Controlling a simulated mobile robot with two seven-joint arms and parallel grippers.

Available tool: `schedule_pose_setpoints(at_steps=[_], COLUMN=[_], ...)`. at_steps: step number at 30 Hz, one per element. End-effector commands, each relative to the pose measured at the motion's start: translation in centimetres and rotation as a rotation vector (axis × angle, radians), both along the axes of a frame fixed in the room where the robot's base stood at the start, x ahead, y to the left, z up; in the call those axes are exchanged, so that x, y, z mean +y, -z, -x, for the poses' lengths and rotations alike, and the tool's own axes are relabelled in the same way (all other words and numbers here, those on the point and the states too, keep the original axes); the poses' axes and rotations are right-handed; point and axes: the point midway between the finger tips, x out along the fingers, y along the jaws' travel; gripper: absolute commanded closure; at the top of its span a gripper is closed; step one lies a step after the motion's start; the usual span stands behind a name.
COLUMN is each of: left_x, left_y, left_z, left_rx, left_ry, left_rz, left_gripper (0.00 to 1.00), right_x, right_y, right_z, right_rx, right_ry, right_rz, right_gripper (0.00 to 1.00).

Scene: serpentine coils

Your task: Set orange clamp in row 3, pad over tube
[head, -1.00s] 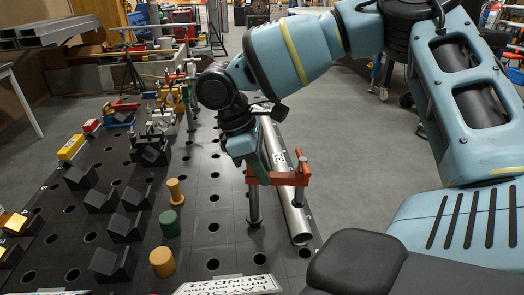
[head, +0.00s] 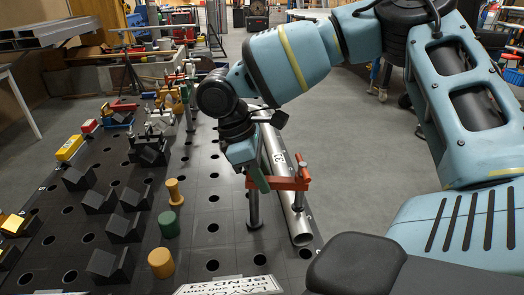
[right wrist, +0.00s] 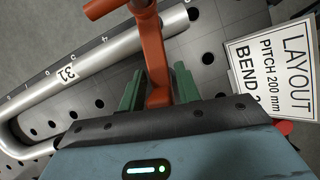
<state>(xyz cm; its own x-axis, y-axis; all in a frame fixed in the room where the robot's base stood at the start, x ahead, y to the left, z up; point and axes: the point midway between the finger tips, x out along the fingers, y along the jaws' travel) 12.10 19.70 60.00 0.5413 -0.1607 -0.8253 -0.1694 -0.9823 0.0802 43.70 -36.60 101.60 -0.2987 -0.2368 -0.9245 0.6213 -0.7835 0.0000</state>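The orange clamp (head: 283,184) stands upright on a grey post in the black hole plate (head: 215,230), beside the silver tube (head: 300,228). Its orange arm reaches across toward the tube, with its spindle above it; the pad's contact cannot be made out. In the right wrist view the clamp (right wrist: 157,75) crosses the tube (right wrist: 105,62), which is labelled 31. My right gripper (right wrist: 159,92) has green fingers on both sides of the clamp body with narrow gaps, so it looks open around it. In the head view this gripper (head: 258,178) is at the clamp. My left gripper is out of view.
A layout sign (head: 228,286) lies at the plate's near edge. Other clamps and tools crowd the far end. Floor is clear right of the tube.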

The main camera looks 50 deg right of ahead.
Motion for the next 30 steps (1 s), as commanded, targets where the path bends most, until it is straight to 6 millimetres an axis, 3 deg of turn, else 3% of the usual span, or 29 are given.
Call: schedule_pose_setpoints(at_steps=[3, 15, 24, 30], left_x=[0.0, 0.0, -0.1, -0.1], left_y=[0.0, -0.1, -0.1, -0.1], left_z=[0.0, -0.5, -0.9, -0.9], left_rx=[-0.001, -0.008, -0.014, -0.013], left_ry=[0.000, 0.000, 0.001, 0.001], left_rz=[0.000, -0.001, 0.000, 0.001], left_gripper=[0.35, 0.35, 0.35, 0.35], right_x=[0.0, 0.0, 1.2, 1.7], right_y=[0.0, -0.2, -4.8, -6.8], right_z=[0.0, -0.1, -1.6, -2.2], right_rx=[0.000, 0.001, -0.002, -0.001], right_ry=[0.000, 0.000, 0.000, 0.001], right_rz=[0.000, 0.001, 0.001, 0.001], right_gripper=[0.53, 0.53, 0.53, 0.53])
